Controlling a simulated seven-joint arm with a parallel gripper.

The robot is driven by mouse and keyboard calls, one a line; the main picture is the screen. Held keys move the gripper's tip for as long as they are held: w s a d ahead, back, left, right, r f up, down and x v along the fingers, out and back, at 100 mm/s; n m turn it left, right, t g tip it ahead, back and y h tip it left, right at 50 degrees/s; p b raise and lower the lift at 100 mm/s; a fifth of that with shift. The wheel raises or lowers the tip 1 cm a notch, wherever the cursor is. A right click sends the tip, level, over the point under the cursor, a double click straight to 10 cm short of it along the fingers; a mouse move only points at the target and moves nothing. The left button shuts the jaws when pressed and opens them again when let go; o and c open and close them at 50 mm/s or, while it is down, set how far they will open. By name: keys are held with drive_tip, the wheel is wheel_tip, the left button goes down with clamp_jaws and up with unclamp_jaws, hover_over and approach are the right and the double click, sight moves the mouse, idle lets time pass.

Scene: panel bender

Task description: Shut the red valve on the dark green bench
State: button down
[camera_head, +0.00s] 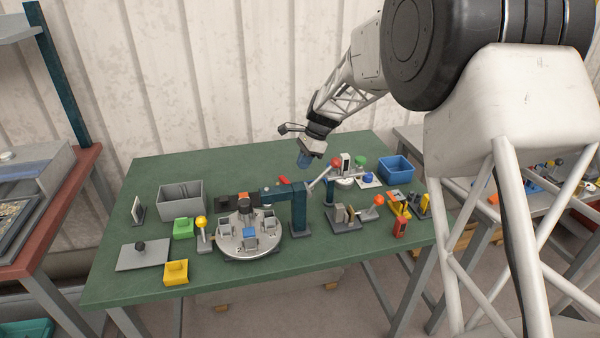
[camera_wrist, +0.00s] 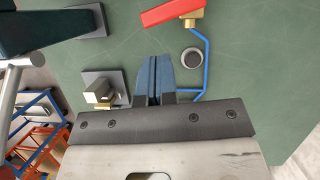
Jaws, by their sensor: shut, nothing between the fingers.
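The red valve shows in the wrist view as a flat red handle (camera_wrist: 172,11) on a brass body (camera_wrist: 191,20), with a thin blue pipe running from it. The handle is cut off by the top edge. In the head view a small red piece (camera_head: 311,181) that looks like this handle sits behind the dark teal post, its body hidden. My gripper (camera_head: 304,162) is above the back of the dark green bench (camera_head: 150,182). Its blue fingers (camera_wrist: 155,80) are together and empty, below the red handle in the wrist view and apart from it.
A dark teal post (camera_head: 299,208) with a grey lever stands close to the valve. A grey block with a brass part (camera_wrist: 103,90) and a round grey knob (camera_wrist: 191,58) flank my fingers. A round turntable (camera_head: 230,246), a grey bin (camera_head: 181,202) and a blue bin (camera_head: 397,168) occupy the bench.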

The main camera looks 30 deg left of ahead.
drive_tip(key=shift+v, duration=1.9)
drive_tip(key=shift+w+a, duration=0.1)
drive_tip(key=shift+a, duration=0.05)
drive_tip(key=c, duration=1.5)
unclamp_jaws()
drive_tip(key=o, duration=0.5)
drive_tip(key=shift+a+f+n, duration=0.1)
drive_tip(key=shift+a+n, duration=0.05)
drive_tip(key=shift+n, duration=0.35)
drive_tip(key=s+a+n+t+h, duration=0.1)
drive_tip(key=n, duration=0.5)
drive_tip(key=s+a+f+n+t+h, duration=0.1)
drive_tip(key=s+a+n, duration=0.1)
drive_tip(key=n, duration=0.4)
drive_tip(key=s+a+f+n+t, duration=0.1)
drive_tip(key=n, duration=0.6)
drive_tip(key=shift+s+a+h, duration=0.25)
drive_tip(key=shift+a+h, duration=0.15)
drive_tip(key=shift+f, duration=0.1)
